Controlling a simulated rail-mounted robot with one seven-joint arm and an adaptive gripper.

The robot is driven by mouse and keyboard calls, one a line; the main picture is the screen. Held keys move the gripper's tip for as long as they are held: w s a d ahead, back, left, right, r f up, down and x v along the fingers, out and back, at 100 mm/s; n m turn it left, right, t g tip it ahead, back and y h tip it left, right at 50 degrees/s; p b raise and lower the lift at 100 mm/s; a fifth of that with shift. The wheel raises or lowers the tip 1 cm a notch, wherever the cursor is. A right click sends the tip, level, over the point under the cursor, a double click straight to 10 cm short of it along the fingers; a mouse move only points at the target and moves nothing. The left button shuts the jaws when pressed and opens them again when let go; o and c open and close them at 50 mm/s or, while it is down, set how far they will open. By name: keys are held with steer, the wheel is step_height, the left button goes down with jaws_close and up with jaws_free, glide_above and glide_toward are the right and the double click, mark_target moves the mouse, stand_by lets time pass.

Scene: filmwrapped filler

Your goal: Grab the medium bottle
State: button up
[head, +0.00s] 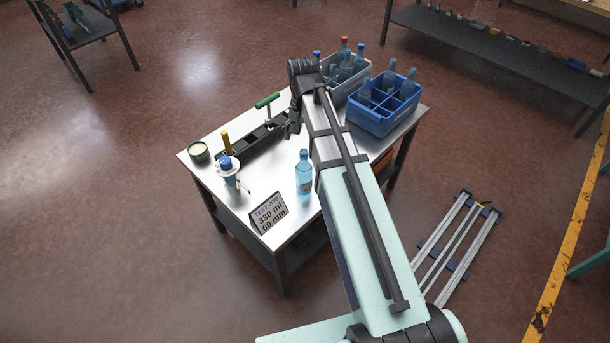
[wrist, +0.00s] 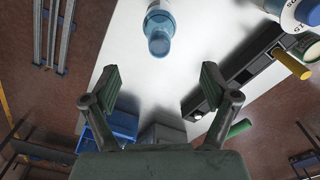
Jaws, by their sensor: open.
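A light-blue bottle (head: 304,172) with a blue cap stands upright and alone on the metal table (head: 272,178), near its front right edge. I cannot tell for sure that it is the medium one. In the wrist view the bottle (wrist: 159,28) is at the top centre, cap toward me, beyond the gap between my fingers and touching neither. My gripper (wrist: 160,78) is open and empty. In the head view my gripper (head: 291,124) is over the table behind the bottle, partly hidden by my arm.
A blue crate (head: 374,122) and a grey crate (head: 343,92) hold several bottles at the back right. A black fixture with a green handle (head: 267,100) and yellow handle (head: 226,142), a blue-capped device (head: 229,172), a tin (head: 199,152) and a sign (head: 269,213) stand left of the bottle.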

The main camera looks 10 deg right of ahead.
mark_target(304, 150)
step_height(304, 150, down, 7)
steer(key=shift+r+p, duration=0.2)
steer(key=shift+p, duration=0.15)
steer(key=shift+s+f+p, duration=0.1)
steer(key=shift+f+p, duration=0.6)
steer(key=shift+f, duration=1.85)
steer(key=c, duration=1.4)
